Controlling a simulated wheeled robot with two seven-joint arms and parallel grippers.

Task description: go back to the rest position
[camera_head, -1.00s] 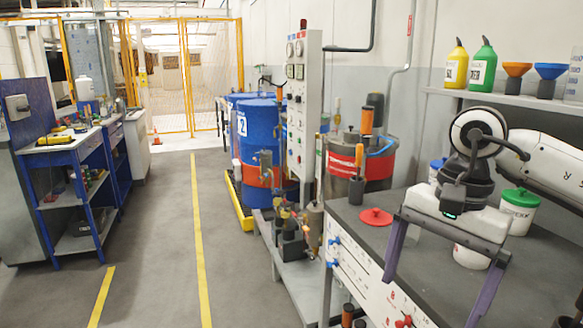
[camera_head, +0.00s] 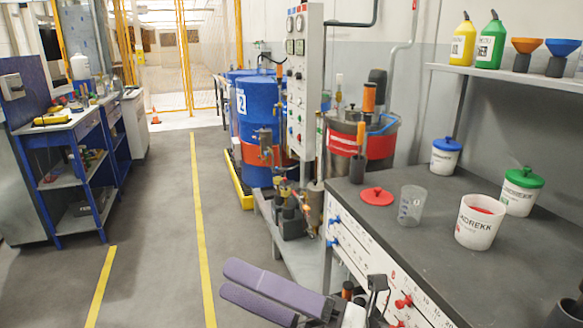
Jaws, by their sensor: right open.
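My right gripper (camera_head: 228,277) is low at the bottom of the view, with its two purple fingers pointing left. It is open, with nothing seen between the fingers. It is in front of the workbench (camera_head: 395,240), over the floor side. My left gripper is not in view.
On the bench are a red lid (camera_head: 376,197), a clear measuring cup (camera_head: 411,206), an open white tub (camera_head: 479,222) with something red inside, a green-lidded tub (camera_head: 520,192) and a blue-lidded tub (camera_head: 445,157). Blue drums (camera_head: 260,110) stand beyond. The grey floor aisle (camera_head: 160,220) is clear.

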